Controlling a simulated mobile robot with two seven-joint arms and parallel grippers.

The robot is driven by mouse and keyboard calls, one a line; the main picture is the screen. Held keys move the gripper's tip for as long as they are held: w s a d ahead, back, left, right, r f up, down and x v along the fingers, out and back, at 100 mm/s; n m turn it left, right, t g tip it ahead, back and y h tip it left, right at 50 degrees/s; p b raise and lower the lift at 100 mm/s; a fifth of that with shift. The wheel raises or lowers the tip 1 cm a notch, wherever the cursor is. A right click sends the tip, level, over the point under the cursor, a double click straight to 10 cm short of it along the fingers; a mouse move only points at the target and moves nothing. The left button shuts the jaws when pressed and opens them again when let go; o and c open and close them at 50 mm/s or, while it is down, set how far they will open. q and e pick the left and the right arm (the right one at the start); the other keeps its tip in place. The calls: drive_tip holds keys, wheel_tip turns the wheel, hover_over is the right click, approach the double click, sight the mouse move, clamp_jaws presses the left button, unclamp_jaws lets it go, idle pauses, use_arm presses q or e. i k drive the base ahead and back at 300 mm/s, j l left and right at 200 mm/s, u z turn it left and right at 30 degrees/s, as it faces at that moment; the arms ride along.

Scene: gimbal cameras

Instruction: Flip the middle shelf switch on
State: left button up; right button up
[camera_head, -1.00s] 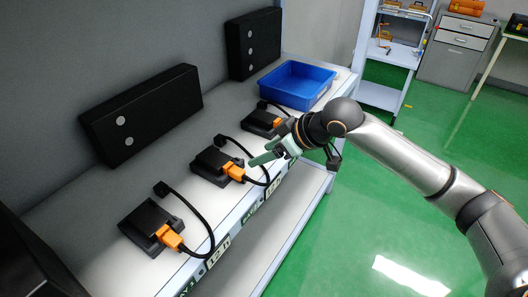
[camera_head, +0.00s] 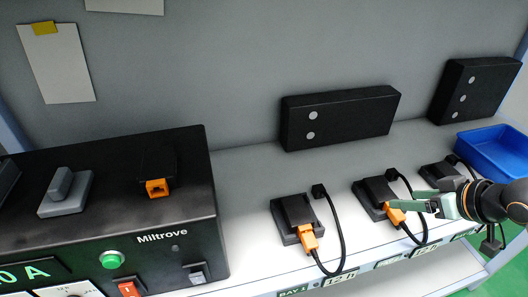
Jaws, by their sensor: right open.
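Three black switch-like units with orange front pieces and looping black cables stand in a row on the white shelf (camera_head: 250,210). The middle unit (camera_head: 371,190) has its orange piece (camera_head: 395,213) at the front; I cannot tell whether it is on or off. My right gripper (camera_head: 420,200) comes in from the right edge with its pale green fingers pointing left. It is open and its fingertips overlap the view just right of the middle unit's orange piece; contact cannot be told. The left unit (camera_head: 295,212) and the right unit (camera_head: 438,173) flank it. My left gripper is out of view.
A black Miltrove power box (camera_head: 185,215) with a green button (camera_head: 111,259) and a red rocker (camera_head: 130,289) fills the left. Black panels (camera_head: 345,118) with grey dots stand at the back. A blue bin (camera_head: 490,150) is at the right end.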

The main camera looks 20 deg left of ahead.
sight(199, 277)
drive_tip(key=u, duration=1.15)
drive_tip(key=k, duration=0.25)
